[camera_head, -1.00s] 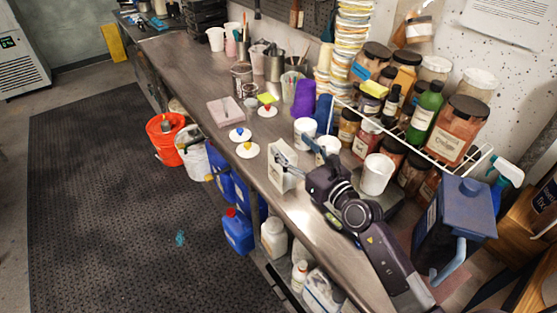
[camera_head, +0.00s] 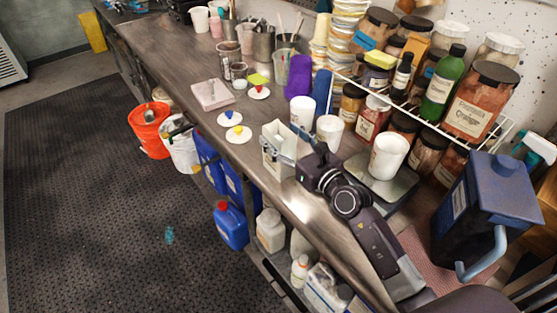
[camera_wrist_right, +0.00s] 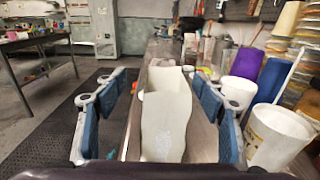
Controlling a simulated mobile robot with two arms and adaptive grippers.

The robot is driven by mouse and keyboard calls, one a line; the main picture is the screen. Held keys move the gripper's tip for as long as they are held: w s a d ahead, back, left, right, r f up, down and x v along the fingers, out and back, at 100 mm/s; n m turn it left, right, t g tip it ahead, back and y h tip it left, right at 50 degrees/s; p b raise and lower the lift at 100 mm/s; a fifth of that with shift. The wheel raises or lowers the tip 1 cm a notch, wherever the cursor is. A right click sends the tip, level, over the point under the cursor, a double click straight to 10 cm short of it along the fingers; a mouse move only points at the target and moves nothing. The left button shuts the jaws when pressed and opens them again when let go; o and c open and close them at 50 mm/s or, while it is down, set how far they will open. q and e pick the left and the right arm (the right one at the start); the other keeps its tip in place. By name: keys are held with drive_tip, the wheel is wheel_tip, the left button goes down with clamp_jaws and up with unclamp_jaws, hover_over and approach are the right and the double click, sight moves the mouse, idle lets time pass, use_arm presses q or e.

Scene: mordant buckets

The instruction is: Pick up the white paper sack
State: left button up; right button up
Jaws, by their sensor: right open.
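The white paper sack (camera_head: 276,158) stands upright near the front edge of the metal bench, its top open. In the right wrist view the sack (camera_wrist_right: 166,118) rises between the two blue-padded fingers, with a gap on each side. My right gripper (camera_head: 296,147) is open around the sack and partly covers its right side in the head view; it also shows in the wrist view (camera_wrist_right: 160,95). The sack's far side is hidden. My left gripper is not in view.
White cups (camera_head: 329,129) and a white tub (camera_head: 388,156) on a scale stand close to the right of the sack. Small dishes with coloured powder (camera_head: 234,133) lie to its left. Jars (camera_head: 480,100) and a blue container (camera_head: 487,210) crowd the right side.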

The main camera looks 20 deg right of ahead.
sight(270, 123)
drive_tip(key=shift+x, duration=1.2)
drive_tip(key=shift+d+p+x, duration=0.15)
drive_tip(key=shift+p+x, duration=0.1)
drive_tip(key=shift+x, duration=1.1)
drive_tip(key=shift+d+p+x, duration=0.15)
drive_tip(key=shift+p+x, duration=0.05)
drive_tip(key=shift+x, duration=1.2)
drive_tip(key=shift+f, duration=0.15)
drive_tip(key=shift+c, duration=0.4)
clamp_jaws()
